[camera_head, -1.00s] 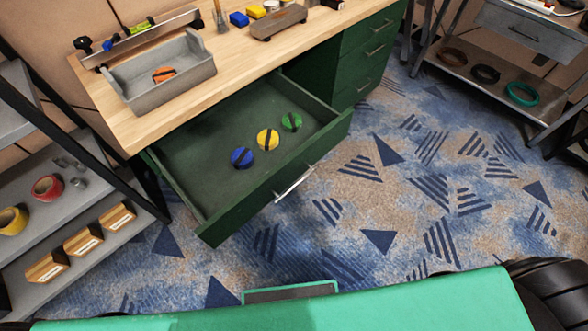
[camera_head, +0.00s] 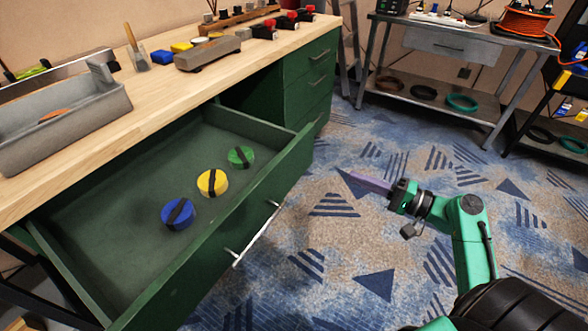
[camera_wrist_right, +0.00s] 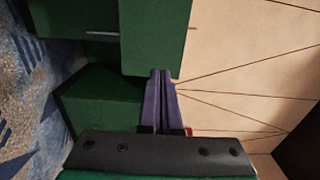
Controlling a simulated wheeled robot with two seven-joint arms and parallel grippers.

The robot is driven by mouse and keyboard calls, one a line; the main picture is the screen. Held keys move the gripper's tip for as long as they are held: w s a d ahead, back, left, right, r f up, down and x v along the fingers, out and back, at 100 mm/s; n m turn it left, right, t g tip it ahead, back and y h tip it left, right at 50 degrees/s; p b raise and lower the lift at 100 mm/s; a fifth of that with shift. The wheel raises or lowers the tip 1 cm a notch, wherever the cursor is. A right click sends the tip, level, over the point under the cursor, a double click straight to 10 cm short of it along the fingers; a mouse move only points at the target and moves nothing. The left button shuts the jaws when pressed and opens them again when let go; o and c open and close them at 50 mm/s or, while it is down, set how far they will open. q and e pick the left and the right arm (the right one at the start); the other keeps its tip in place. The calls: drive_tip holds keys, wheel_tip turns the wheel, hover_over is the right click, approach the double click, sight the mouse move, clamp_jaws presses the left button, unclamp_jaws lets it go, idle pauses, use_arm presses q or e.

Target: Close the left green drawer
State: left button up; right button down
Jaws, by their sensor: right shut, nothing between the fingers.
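The left green drawer (camera_head: 190,250) under the wooden workbench is pulled well out in the head view. Its silver bar handle (camera_head: 258,236) is on the front panel. Inside lie a blue roll (camera_head: 178,214), a yellow roll (camera_head: 212,183) and a green roll (camera_head: 241,157), each with a dark band. My right gripper (camera_head: 350,180) is to the right of the drawer front, apart from it, above the carpet. Its purple fingers (camera_wrist_right: 161,100) are together and empty in the right wrist view, with green cabinet surfaces beyond. My left gripper is not in view.
The workbench (camera_head: 150,105) carries a grey tray (camera_head: 70,125), a brush, blocks and red-topped items. A closed green drawer stack (camera_head: 310,75) stands beyond the open drawer. A metal table (camera_head: 450,95) stands at the back right. Carpet is clear in front.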

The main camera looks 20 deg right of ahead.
sight(301, 155)
drive_tip(key=x, duration=1.3)
drive_tip(key=shift+w+a, duration=0.1)
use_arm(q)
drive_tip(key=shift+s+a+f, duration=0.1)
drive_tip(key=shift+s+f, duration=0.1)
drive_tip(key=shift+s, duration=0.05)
use_arm(e)
drive_tip(key=shift+w, duration=0.1)
